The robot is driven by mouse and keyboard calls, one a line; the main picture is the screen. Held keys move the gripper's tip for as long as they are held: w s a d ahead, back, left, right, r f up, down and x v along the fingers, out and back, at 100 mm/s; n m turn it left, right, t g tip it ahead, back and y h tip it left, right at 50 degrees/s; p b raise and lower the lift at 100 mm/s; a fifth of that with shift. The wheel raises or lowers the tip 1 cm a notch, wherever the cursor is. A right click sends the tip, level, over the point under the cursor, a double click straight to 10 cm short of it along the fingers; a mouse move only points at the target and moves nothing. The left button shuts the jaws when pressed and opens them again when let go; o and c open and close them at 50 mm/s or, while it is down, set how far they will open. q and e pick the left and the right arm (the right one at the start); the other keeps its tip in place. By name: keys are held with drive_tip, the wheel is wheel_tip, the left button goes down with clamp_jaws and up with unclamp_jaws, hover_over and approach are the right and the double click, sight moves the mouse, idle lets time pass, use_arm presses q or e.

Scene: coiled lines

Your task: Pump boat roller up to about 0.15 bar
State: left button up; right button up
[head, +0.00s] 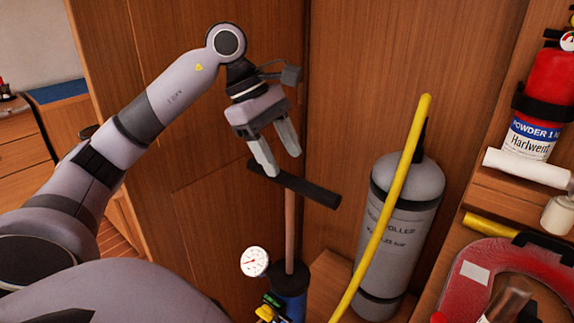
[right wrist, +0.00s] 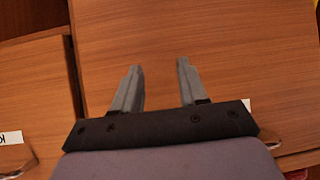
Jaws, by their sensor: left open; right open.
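The boat roller (head: 402,215) is a grey cylinder with dark bands and printed lettering, standing upright at centre right in the head view. A yellow hose (head: 387,215) passes in front of it. The pump (head: 289,289) has a dark blue body, a brown rod and a black crossbar handle (head: 310,190), raised well above the body. A round white gauge (head: 254,261) with a red needle sits beside the body; its reading is too small to tell. My left gripper (head: 284,164) is open just above the handle's left half, fingers pointing down. My right gripper (right wrist: 159,75) is open and empty, facing wood panels.
A red fire extinguisher (head: 550,95) is strapped at the right, above a white roll (head: 527,168). A red coiled item (head: 470,277) lies at lower right. Wooden cabinet doors (head: 195,130) stand close behind the pump.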

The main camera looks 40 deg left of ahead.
sight(299, 192)
use_arm(q)
drive_tip(key=shift+r, duration=0.1)
drive_tip(key=shift+p+x, duration=0.4)
drive_tip(key=shift+x, duration=0.5)
drive_tip(key=x, duration=0.7)
clamp_jaws()
